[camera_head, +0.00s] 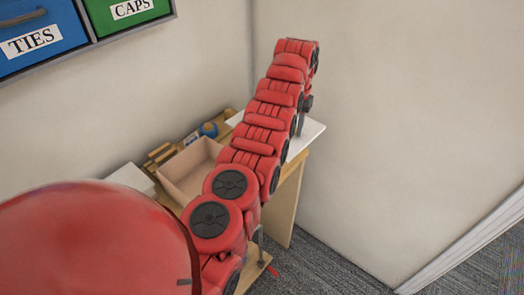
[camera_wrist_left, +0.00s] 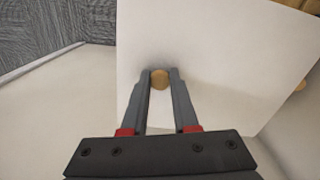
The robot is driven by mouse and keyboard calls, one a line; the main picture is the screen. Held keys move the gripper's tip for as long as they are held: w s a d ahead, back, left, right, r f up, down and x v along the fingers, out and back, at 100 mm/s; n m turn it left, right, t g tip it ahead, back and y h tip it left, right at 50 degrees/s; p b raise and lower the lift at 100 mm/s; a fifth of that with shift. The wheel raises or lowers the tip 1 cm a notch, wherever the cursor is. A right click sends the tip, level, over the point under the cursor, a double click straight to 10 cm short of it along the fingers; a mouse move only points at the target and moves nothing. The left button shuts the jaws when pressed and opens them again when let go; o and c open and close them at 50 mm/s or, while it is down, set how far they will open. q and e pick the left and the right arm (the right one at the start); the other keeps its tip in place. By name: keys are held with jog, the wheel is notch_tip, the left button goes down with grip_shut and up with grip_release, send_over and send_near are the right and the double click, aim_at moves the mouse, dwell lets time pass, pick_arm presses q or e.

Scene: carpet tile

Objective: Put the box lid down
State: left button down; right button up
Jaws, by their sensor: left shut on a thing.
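The box lid (camera_head: 311,133) is a flat white panel with a round wooden knob (camera_wrist_left: 159,79). In the left wrist view the lid's white face (camera_wrist_left: 215,60) fills much of the picture. My left gripper (camera_wrist_left: 159,76) is shut on the knob, one grey finger on each side. In the head view that gripper (camera_head: 303,118) is small and partly hidden at the end of my red arm. The arm also covers the lid's middle. An open pinkish box (camera_head: 181,183) stands left of the arm, its right part hidden. My right gripper is not in view.
The box stands on a wooden table (camera_head: 288,200) against the wall. A small wooden holder (camera_head: 160,155) and a blue round item (camera_head: 209,129) are behind it. Blue (camera_head: 40,38) and green (camera_head: 130,14) bins hang above. Grey carpet (camera_head: 325,268) lies right of the table.

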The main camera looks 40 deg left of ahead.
pick_arm(q)
jog(key=shift+s+a+f, duration=0.2)
jog(key=shift+s+a, duration=0.1)
jog(key=shift+a, duration=0.35)
jog(key=shift+s+a+f, duration=0.2)
jog(key=shift+s+a, duration=0.05)
jog(key=shift+a, duration=0.35)
jog(key=shift+s+a+f+p, duration=0.25)
jog(key=shift+s+a+p, duration=0.05)
jog(key=shift+s+a, duration=0.15)
jog(key=shift+n, duration=0.3)
notch_tip(320, 180, down, 6)
jog(key=shift+p, duration=1.2)
notch_tip(320, 180, down, 3)
jog(key=shift+s+f+p, duration=0.1)
jog(key=shift+f+p, duration=0.05)
jog(key=shift+p, duration=0.3)
jog(key=shift+f, duration=0.4)
